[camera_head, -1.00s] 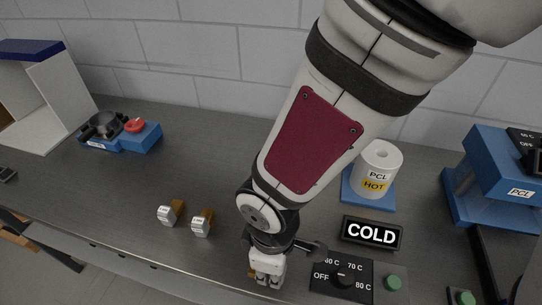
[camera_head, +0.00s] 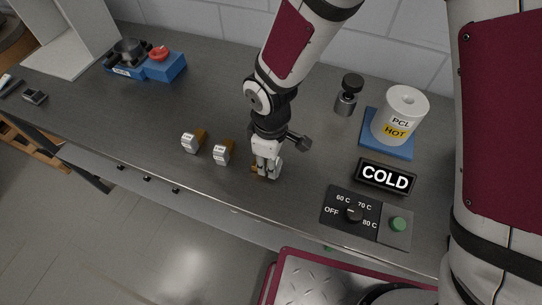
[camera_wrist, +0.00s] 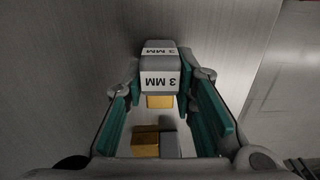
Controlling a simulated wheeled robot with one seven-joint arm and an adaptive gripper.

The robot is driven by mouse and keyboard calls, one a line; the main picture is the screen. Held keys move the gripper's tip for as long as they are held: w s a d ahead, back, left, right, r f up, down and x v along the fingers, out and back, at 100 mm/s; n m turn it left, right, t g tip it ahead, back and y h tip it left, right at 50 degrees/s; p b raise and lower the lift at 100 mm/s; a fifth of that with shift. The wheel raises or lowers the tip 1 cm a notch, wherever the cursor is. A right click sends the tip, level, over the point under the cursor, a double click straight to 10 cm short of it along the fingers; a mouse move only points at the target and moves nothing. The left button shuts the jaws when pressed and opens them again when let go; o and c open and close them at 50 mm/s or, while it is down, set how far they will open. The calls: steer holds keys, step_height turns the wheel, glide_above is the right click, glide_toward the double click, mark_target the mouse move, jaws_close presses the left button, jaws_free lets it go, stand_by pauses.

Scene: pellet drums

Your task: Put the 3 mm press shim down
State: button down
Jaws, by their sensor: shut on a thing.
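The 3 mm press shim (camera_wrist: 160,70) is a grey block with white "3 MM" labels and a brown part. In the wrist view it sits between the teal-lined fingertips of my gripper (camera_wrist: 162,90). In the head view my gripper (camera_head: 266,174) is shut on it, low over the grey bench, and a bit of its brown part (camera_head: 257,169) shows beside the fingers. Whether the shim touches the bench, I cannot tell. Two similar shims stand to the left: a near one (camera_head: 223,153) and a farther one (camera_head: 193,141).
To the right are a control panel (camera_head: 351,214), a "COLD" sign (camera_head: 385,177), a white PCL HOT drum (camera_head: 402,115) on a blue base and a dark knobbed piece (camera_head: 347,98). A blue unit (camera_head: 165,68) stands back left. Bench (camera_head: 140,105) between is clear.

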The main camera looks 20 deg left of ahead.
steer(key=shift+f, duration=0.15)
steer(key=c, duration=1.3)
jaws_free()
step_height(320, 180, up, 12)
steer(key=shift+r+b, duration=0.1)
steer(key=shift+b, duration=0.4)
